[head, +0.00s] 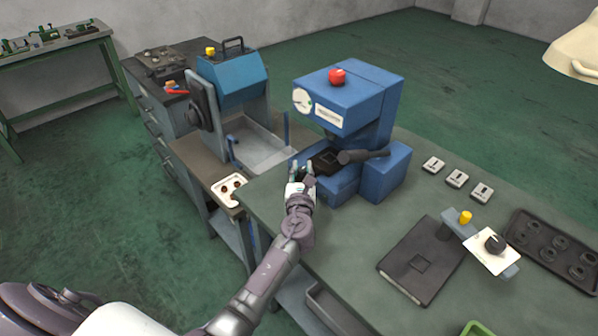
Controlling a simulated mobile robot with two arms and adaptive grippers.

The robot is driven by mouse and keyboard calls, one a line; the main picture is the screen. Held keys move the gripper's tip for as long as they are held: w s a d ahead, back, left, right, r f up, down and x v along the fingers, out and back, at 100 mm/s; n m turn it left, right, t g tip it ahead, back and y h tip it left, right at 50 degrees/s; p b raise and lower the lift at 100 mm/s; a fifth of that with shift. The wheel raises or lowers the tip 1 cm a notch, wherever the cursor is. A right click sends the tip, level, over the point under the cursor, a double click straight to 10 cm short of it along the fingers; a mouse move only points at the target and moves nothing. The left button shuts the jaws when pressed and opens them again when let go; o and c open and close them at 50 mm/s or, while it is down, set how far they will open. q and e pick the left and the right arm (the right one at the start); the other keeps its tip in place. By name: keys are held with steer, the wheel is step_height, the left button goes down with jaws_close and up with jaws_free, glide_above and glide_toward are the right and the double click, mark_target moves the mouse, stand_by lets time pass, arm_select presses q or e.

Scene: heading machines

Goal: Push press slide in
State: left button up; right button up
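The blue press (355,110) stands on the green-grey workbench, with a red button (337,76) on top and a round gauge on its front. Its dark slide (325,161) shows low at the press opening, with a dark cylindrical handle (362,155) to the right of it. My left gripper (301,172) is at the front of the press, right by the slide's near end. Its fingers point at the press and look apart; whether they touch the slide I cannot tell. My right gripper is not in view.
A dark plate (422,262), a stand with a yellow knob (465,216), a dark tray (552,250) and several small labelled blocks (456,179) lie to the right on the bench. A second blue machine (232,78) stands at the left.

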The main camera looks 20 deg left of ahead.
arm_select(q)
steer(key=o, duration=0.5)
steer(key=shift+w+d, duration=0.2)
steer(key=shift+s, duration=0.2)
steer(key=v, duration=1.1)
steer(key=shift+s, duration=0.35)
steer(key=shift+d, duration=0.1)
